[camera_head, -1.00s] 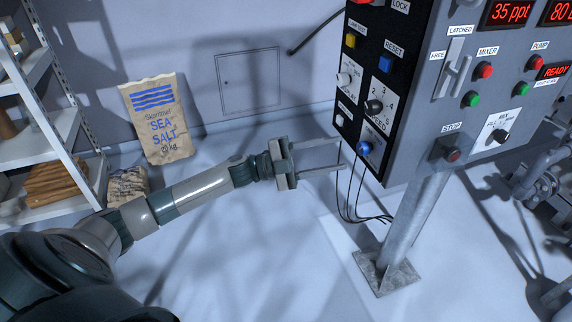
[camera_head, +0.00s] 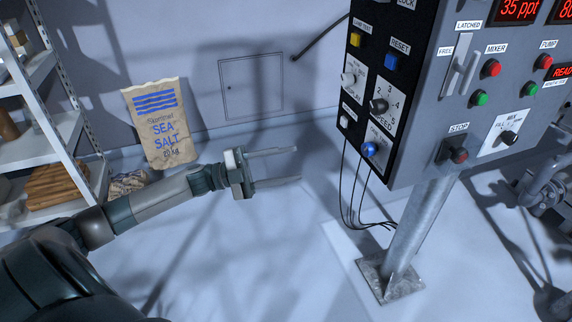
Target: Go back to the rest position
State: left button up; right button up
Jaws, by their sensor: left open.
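My left arm comes in from the lower left. My left gripper (camera_head: 298,167) is open and empty, its two fingers apart and pointing right over the bare floor. It is left of the control panel (camera_head: 430,120), with a clear gap between the fingertips and the panel's side. My right gripper is not in view.
The panel stands on a metal post (camera_head: 412,235) with a base plate, and black cables (camera_head: 352,205) hang below it. A shelf (camera_head: 60,150) stands at the left. Pipework (camera_head: 545,190) is at the right.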

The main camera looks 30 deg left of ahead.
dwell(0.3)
pick_arm(q)
notch_tip(320, 180, down, 19)
jog(key=w+a+n+t+y+p, duration=0.1)
jog(key=w+n+t+y+p, duration=0.3)
jog(key=n+y, duration=0.6)
jog(key=s+d+f+n+y+b, duration=0.1)
jog(key=s+f+n+y, duration=0.45)
jog(key=f, duration=0.95)
jog(key=s+d+f+n+g, duration=0.2)
jog(key=s+d+f+g, duration=0.1)
jog(key=s+d+f, duration=0.2)
jog(key=s+d+f+n+g+p, duration=0.1)
jog(key=s+d+f+g, duration=0.2)
jog(key=s+f, duration=0.7)
jog(key=s+d+f+n+g, duration=0.2)
jog(key=s+d+f, duration=0.5)
jog(key=s, duration=0.6)
jog(key=shift+f+n+g, duration=0.3)
jog(key=shift+n+g, duration=0.05)
jog(key=shift+g, duration=0.55)
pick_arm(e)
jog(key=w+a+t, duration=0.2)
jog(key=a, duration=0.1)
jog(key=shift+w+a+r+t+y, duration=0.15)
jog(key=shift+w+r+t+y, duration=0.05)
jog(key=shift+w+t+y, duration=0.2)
pick_arm(q)
jog(key=shift+w+a+y, duration=0.1)
jog(key=shift+y, duration=0.15)
